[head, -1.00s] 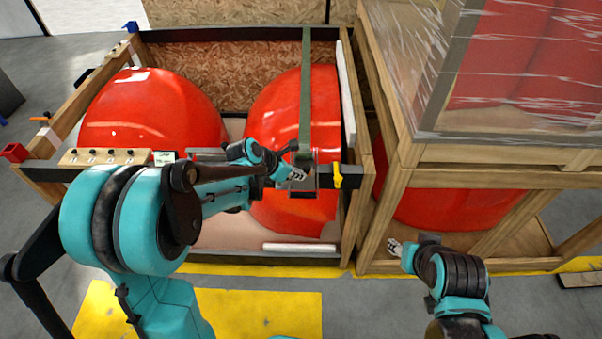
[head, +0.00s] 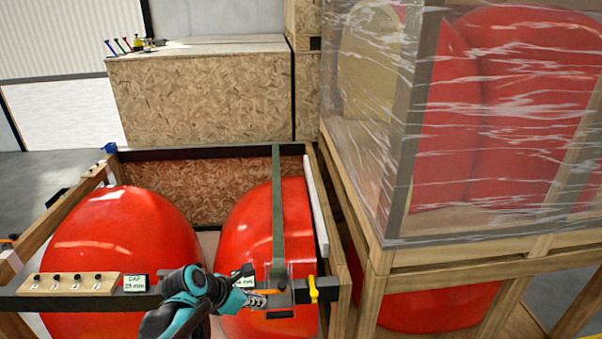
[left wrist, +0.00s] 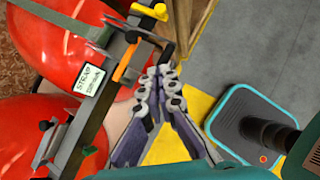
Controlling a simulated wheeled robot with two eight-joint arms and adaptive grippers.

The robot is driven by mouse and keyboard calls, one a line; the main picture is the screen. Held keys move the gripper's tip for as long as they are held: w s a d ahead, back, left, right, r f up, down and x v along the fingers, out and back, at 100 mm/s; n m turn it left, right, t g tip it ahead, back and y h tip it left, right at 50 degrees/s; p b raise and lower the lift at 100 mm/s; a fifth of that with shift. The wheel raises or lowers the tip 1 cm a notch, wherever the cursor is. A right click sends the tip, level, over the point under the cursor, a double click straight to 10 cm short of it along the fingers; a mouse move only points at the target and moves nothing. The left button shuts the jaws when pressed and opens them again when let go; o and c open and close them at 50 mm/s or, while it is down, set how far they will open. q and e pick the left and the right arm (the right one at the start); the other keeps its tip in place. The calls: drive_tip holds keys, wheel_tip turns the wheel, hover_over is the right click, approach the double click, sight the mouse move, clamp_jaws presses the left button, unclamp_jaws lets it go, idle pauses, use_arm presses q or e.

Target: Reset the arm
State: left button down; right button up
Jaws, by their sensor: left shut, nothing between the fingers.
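My left gripper (head: 258,298) is at the front rail of the open wooden crate, just left of the strap bracket. In the left wrist view the fingers (left wrist: 163,72) are closed together with nothing between them, close to an orange-handled item (left wrist: 128,62) on the rail. That orange handle (head: 265,291) also shows in the head view, partly covered by the gripper. Whether the fingertips touch it I cannot tell. My right gripper is out of the head view.
Two red nosecones (head: 120,240) fill the crate, with a green strap (head: 278,205) over the right one. A yellow clip (head: 313,289) sits on the rail (head: 205,298). A film-wrapped crate (head: 470,120) stands to the right. Floor (left wrist: 240,60) is open before the crate.

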use_arm(q)
drive_tip(key=s+a+f+m+y+b, duration=0.1)
drive_tip(key=s+f+m+b, duration=0.1)
drive_tip(key=s+m, duration=0.3)
drive_tip(key=s+a+f+m+t+y+b, duration=0.1)
drive_tip(key=s+m, duration=0.5)
drive_tip(key=m, duration=0.7)
drive_tip(key=s+a+f+m+y+b, duration=0.2)
drive_tip(key=s+m+b, duration=0.3)
drive_tip(key=m, duration=0.4)
drive_tip(key=shift+s+f+y, duration=0.3)
drive_tip(key=shift+f+y, duration=0.05)
drive_tip(key=shift+y, duration=0.25)
